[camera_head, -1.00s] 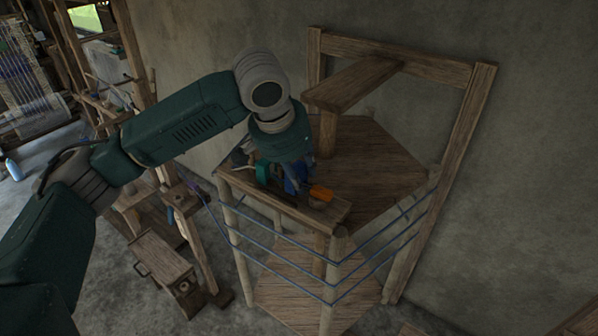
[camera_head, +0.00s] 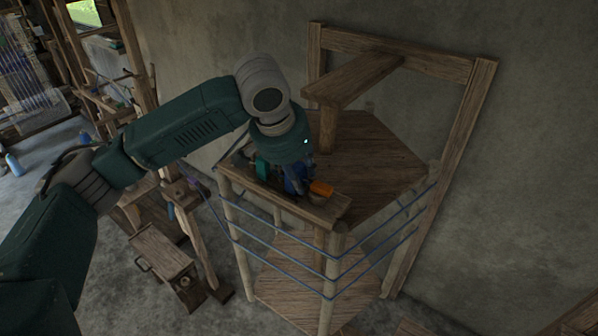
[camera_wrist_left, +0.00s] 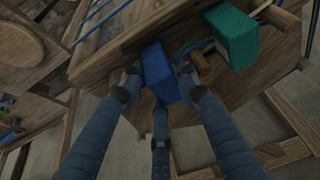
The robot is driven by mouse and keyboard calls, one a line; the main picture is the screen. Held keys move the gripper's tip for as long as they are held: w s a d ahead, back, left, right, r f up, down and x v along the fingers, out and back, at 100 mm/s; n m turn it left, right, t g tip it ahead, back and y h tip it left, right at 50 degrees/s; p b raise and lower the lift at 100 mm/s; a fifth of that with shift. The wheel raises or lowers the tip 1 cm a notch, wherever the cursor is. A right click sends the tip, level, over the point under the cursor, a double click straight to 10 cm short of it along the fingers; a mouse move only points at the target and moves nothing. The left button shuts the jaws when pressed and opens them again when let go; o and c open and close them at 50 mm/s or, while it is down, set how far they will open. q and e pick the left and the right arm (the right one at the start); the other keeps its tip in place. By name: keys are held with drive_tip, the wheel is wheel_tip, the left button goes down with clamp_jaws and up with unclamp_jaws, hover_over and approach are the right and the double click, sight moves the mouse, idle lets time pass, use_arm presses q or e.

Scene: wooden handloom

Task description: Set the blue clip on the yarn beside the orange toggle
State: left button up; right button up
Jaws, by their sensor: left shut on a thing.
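My left gripper (camera_wrist_left: 160,95) has its fingers closed around the blue clip (camera_wrist_left: 158,72) in the left wrist view. In the head view the blue clip (camera_head: 294,180) shows under my wrist, low over the narrow wooden plank on the stand's near left edge. I cannot tell whether it touches the plank or any yarn. The orange toggle (camera_head: 321,188) is just right of the clip in the head view; it does not show in the wrist view. Blue and green yarn (camera_wrist_left: 192,47) runs close behind the clip, partly hidden by the fingers. My right gripper is not in view.
A teal block (camera_wrist_left: 234,40) stands on the plank close to the clip, on the side away from the toggle; it shows in the head view (camera_head: 262,168). Blue strands (camera_head: 290,243) run around the stand's posts. An upright wooden frame (camera_head: 470,120) stands behind.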

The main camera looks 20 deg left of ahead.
use_arm(q)
drive_tip(key=o, duration=1.1)
drive_tip(key=shift+c, duration=0.2)
drive_tip(key=shift+d, duration=0.1)
drive_tip(key=shift+o, duration=0.5)
drive_tip(key=o, duration=0.4)
drive_tip(key=shift+r, duration=0.1)
drive_tip(key=shift+w+r, duration=0.15)
drive_tip(key=shift+r, duration=3.25)
